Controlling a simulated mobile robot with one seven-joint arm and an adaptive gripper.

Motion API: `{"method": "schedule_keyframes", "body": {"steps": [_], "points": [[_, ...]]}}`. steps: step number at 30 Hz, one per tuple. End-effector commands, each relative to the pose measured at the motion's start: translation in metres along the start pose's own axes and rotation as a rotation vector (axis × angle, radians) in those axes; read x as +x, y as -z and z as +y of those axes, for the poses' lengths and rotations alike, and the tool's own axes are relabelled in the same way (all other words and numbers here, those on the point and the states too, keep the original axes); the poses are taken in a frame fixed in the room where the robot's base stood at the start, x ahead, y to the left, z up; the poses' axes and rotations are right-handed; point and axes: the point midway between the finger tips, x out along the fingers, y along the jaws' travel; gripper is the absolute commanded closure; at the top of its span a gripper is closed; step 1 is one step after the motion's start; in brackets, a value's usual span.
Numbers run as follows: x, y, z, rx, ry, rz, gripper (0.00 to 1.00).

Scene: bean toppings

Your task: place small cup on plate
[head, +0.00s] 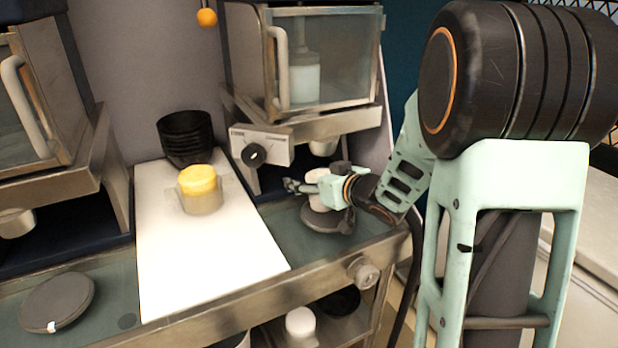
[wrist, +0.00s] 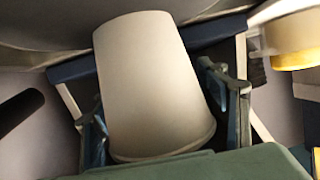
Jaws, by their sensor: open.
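A small white cup (head: 318,204) shows at the dark round plate (head: 327,222) under the right-hand dispenser; my gripper partly hides it. My gripper (head: 300,186) reaches in from the right at the cup. In the wrist view, the pale cup (wrist: 158,85) fills the middle, between the two open fingers of my gripper (wrist: 160,118). The fingers stand on either side of it, and I cannot tell whether either touches it. A second dark round plate (head: 57,302) lies on the counter at the lower left.
A white board (head: 205,255) lies mid-counter, with a yellow-topped container (head: 200,192) and stacked black bowls (head: 187,137) at its back. The glass-fronted dispenser (head: 320,65) hangs low above my gripper. A white rounded item (head: 300,323) sits on the shelf below.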

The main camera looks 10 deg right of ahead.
Motion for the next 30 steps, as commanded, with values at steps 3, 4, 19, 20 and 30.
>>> {"method": "schedule_keyframes", "body": {"steps": [3,4,19,20,30], "points": [[0.0,0.001,0.0,0.0,0.0,0.0,0.32],[0.0,0.001,0.0,0.0,0.0,0.0,0.32],[-0.08,0.006,0.001,0.0,-0.004,0.002,0.32],[-0.086,0.006,0.001,0.0,-0.004,0.002,0.32],[-0.121,0.004,0.0,0.0,0.001,0.001,0.32]]}}
